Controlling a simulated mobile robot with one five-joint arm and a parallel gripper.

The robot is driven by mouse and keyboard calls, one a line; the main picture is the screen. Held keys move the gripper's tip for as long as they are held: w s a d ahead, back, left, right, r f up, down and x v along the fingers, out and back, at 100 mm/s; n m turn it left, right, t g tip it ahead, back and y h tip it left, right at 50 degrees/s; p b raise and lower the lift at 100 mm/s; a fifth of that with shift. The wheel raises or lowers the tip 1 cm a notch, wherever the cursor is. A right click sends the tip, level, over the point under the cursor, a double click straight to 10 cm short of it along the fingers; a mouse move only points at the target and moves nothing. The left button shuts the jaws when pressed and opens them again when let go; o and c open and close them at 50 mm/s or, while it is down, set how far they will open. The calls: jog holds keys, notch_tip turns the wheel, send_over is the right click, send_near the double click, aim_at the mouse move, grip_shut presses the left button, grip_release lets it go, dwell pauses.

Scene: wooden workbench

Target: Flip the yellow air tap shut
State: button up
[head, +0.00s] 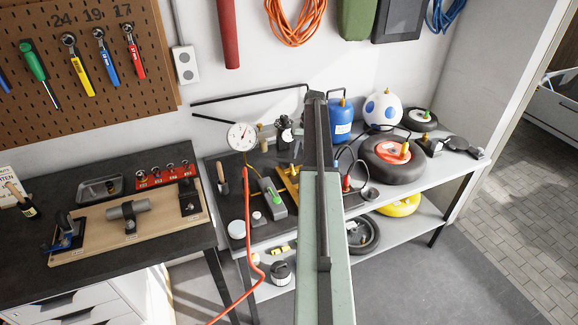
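I cannot make out the yellow air tap for certain. A yellow piece (288,186) on the bench top is partly hidden behind my arm. A small yellow-and-black item (280,249) lies on the lower shelf, too small to identify. My arm reaches from the bottom of the head view up over the bench. The dark end of my arm, with my gripper (316,97), is near the back wall. Its fingers are not clear at this size, and I see nothing clearly held.
A round gauge (241,136) stands left of my arm, near a red hose (247,225) hanging over the front edge. A blue cylinder (341,120), a white-and-blue ball (382,110) and a black tyre (379,168) stand to the right. The bench is crowded.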

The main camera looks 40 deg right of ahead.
aim_at(293, 170)
jog(key=f+b, duration=0.2)
jog(key=w+a+f+b, duration=0.1)
jog(key=f+b, duration=0.4)
jog(key=f, duration=0.1)
jog(key=shift+w+a, duration=0.25)
jog(key=shift+a, duration=0.1)
jog(key=shift+r, duration=0.15)
